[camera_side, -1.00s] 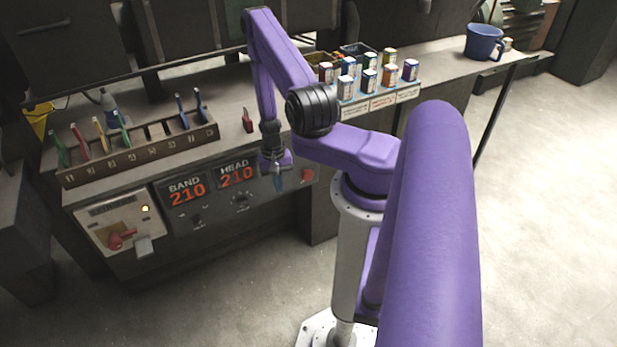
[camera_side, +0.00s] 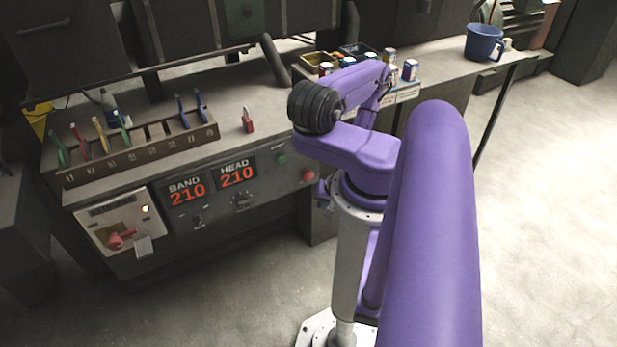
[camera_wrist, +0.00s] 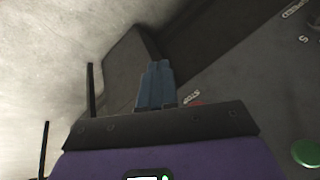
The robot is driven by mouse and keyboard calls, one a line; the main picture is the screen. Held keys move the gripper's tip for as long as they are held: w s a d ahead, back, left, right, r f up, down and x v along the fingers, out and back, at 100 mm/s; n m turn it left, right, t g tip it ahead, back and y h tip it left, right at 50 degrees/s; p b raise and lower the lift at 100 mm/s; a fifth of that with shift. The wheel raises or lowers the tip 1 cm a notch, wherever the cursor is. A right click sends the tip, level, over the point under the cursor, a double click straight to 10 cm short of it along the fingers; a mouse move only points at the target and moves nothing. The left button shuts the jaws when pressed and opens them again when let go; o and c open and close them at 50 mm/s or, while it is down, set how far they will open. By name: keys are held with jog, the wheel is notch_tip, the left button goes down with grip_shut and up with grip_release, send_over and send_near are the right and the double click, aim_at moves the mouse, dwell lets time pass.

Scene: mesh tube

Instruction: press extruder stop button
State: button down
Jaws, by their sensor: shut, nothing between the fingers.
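The red stop button (camera_side: 307,175) is on the right end of the extruder's front panel (camera_side: 262,200) in the side view. In the wrist view only a sliver of the red button (camera_wrist: 197,103) shows beside the STOP lettering, mostly hidden behind the gripper's body. My gripper (camera_wrist: 157,66) is shut and empty, its blue-grey fingers together just past the button in the picture. In the side view only a small part of it seems to show, low and right of the button beside my arm. I cannot tell whether it touches the button.
A green button (camera_side: 282,159) sits left of the red one; it also shows in the wrist view (camera_wrist: 307,153). Knobs and two 210 displays (camera_side: 237,173) are further left. A red padlock (camera_side: 248,121) stands on the top. The floor right of my arm is clear.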

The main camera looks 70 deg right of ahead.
aim_at(309, 178)
jog(key=shift+s+d+r+m+t+h, duration=0.1)
jog(key=shift+s+r+m+t+h, duration=0.25)
jog(key=shift+h, duration=0.4)
jog(key=shift+s+d+r+m+t+h, duration=0.1)
jog(key=shift+s+m+t+h, duration=0.1)
jog(key=shift+m+h, duration=0.4)
jog(key=shift+s+d+r+m+t+h, duration=0.1)
jog(key=shift+s+r+m+t+h, duration=0.15)
jog(key=shift+h, duration=0.6)
jog(key=w+d, duration=0.6)
jog(key=shift+w, duration=0.15)
jog(key=shift+d, duration=0.1)
dwell(1.0)
jog(key=shift+w+d, duration=0.25)
jog(key=shift+w+d, duration=0.6)
jog(key=shift+d, duration=0.05)
dwell(1.5)
jog(key=shift+s+a, duration=0.9)
jog(key=shift+a, duration=0.05)
